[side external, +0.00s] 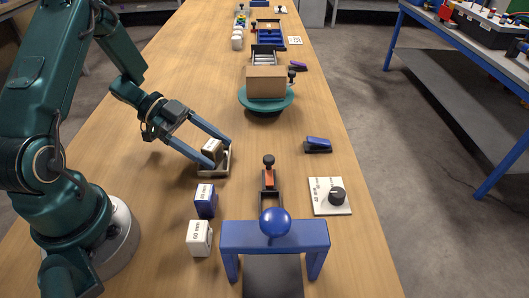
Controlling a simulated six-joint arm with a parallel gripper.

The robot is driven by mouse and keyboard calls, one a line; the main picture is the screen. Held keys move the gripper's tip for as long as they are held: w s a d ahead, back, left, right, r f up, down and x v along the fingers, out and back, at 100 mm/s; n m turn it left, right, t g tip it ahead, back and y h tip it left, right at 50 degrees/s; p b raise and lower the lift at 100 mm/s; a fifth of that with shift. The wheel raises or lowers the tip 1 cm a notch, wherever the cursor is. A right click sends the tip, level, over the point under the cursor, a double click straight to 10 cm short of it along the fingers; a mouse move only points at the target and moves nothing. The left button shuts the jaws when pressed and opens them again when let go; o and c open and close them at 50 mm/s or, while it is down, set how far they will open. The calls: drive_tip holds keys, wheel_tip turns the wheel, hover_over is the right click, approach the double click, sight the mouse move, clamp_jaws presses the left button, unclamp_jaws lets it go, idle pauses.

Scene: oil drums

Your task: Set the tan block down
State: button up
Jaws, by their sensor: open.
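A small tan block (211,150) with a lighter face sits at a shallow light-coloured tray (221,171) on the table, left of centre. My gripper (217,151) reaches in from the upper left, its two long blue-grey fingers open, one on either side of the block. The fingers partly hide the block and tray. I cannot tell whether either finger touches the block, or whether it rests fully on the tray floor.
A blue block (205,201) and a white block (199,239) stand nearer. A blue press-like frame (274,235) stands at the front. A cardboard box (266,82) sits on a green turntable (266,102) behind. A dial plate (329,196) lies right. Bare table lies left of the turntable.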

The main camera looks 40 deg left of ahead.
drive_tip(key=v, duration=1.1)
drive_tip(key=w+r+n+t+y, duration=0.2)
drive_tip(key=w+r+t+y, duration=0.65)
drive_tip(key=w, duration=0.65)
wheel_tip(320, 180, up, 9)
drive_tip(key=n+y, duration=0.6)
drive_tip(key=s+d+f+n+g+h, duration=0.1)
drive_tip(key=s+d+f+n+g, duration=0.1)
drive_tip(key=s+d+f+g, duration=0.2)
drive_tip(key=s+d+f+n+g+h, duration=0.2)
drive_tip(key=s+d, duration=0.7)
drive_tip(key=s, duration=0.8)
wheel_tip(320, 180, down, 3)
drive_tip(key=shift+s+d+r+n+g, duration=0.15)
drive_tip(key=shift+s+d+n+g, duration=0.35)
drive_tip(key=shift+g, duration=0.45)
